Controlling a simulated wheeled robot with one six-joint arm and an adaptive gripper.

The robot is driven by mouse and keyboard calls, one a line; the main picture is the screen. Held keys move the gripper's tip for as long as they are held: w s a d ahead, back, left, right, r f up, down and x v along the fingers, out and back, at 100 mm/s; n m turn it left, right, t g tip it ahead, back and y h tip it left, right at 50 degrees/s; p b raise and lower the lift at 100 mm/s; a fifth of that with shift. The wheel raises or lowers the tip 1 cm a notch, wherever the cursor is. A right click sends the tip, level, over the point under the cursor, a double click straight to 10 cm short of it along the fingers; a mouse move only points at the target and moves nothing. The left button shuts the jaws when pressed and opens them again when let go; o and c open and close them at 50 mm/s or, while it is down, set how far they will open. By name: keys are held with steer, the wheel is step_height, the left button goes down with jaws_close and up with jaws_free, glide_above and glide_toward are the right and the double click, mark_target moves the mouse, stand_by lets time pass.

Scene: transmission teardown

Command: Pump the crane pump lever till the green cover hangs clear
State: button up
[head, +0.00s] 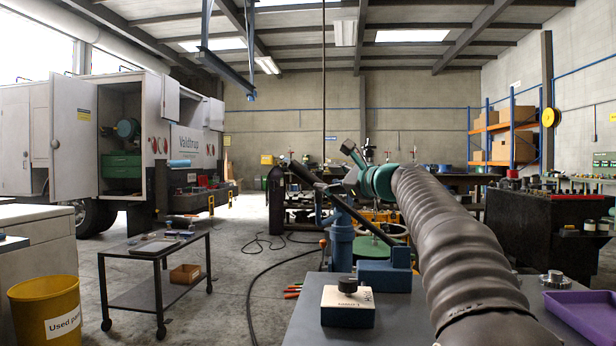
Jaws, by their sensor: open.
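The crane's pump lever (303,173) slants up to the left from a blue pump base (385,275), with a dark end at the top. A blue crane column (342,245) stands just left of the base. A flat round green piece (370,249), apparently the green cover, shows low behind the column and is partly hidden; I cannot tell whether it rests or hangs. My gripper (350,178) is at the end of my dark sleeved arm, open, just right of the lever in the picture. Its fingertips are hard to make out, and I cannot tell whether it touches the lever.
A grey bench top with a white-topped control box (347,304) and a purple tray (585,314) lies in front. A dark cart (155,272) and a yellow bin (46,312) stand left. A dark cable (253,290) crosses the floor. A dark tank (545,232) stands right.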

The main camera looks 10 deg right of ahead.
mark_target(313, 178)
steer(key=p+x, duration=0.2)
steer(key=x, duration=0.6)
steer(key=shift+a, duration=0.1)
jaws_close()
